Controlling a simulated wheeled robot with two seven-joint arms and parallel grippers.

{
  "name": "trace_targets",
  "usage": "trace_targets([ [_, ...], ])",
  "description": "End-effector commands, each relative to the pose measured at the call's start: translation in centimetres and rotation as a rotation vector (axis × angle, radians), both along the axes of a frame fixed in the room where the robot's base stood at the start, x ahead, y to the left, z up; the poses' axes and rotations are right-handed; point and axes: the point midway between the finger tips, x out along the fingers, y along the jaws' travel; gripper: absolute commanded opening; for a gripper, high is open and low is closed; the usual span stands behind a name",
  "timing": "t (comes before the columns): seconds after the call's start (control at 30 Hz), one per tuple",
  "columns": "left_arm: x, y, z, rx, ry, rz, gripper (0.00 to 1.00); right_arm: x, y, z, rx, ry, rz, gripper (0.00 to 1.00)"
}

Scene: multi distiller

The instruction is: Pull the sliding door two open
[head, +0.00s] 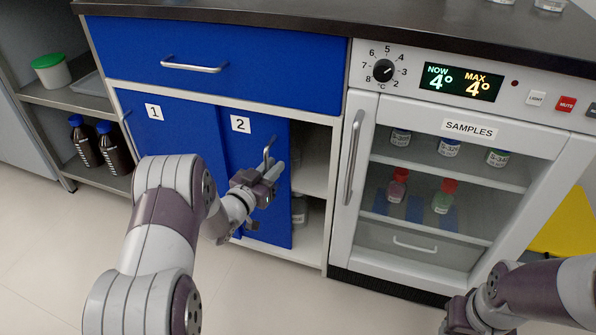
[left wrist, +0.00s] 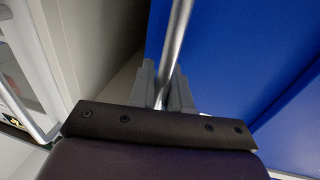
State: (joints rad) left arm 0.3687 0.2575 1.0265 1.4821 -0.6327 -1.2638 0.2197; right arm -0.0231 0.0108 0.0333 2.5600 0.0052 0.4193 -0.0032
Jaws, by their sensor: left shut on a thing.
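Sliding door two (head: 240,160) is a blue panel labelled "2" in the lower cabinet. It stands partly open, with a gap at its right showing the inside shelves. My left gripper (head: 270,176) is at the door's upright silver handle (head: 267,150). In the left wrist view, the fingers (left wrist: 164,92) are shut around the handle bar (left wrist: 178,40), with the blue door (left wrist: 225,60) on the right. My right gripper (head: 468,312) is low at the right, away from the door; its jaws are not clear.
Sliding door one (head: 165,130) is left of door two. A blue drawer (head: 230,65) with a handle is above. A white sample fridge (head: 340,215) stands at the right. Bottles (head: 113,150) stand on a shelf at the far left. The floor in front is clear.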

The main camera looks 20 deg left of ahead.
Motion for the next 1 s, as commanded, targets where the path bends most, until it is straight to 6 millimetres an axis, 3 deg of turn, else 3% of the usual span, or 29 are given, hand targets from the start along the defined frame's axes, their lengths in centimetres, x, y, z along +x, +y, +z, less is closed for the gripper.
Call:
trace_targets([
  [0.1,0.0,2.8,0.0,0.000,0.003,0.005,0.00,0.0,0.0,0.5,0.000,0.000,0.000,0.43],
  [0.3,0.1,5.9,-0.1,-0.001,0.003,0.003,0.00,0.0,0.0,0.9,0.000,0.000,0.000,0.43],
  [0.5,0.2,7.1,-0.1,-0.001,0.003,0.001,0.00,0.0,0.0,0.9,0.000,0.000,0.000,0.43],
  [0.83,0.2,7.1,-0.2,-0.001,0.003,0.000,0.00,0.0,0.0,0.9,0.000,0.000,0.000,0.43],
  [0.87,0.2,7.1,-0.2,-0.001,0.003,0.000,0.23,0.0,0.0,0.9,0.000,0.000,0.000,0.43],
  [1.0,0.2,7.1,-0.1,-0.001,0.002,0.000,0.23,0.0,0.0,0.9,0.000,0.000,0.000,0.43],
])
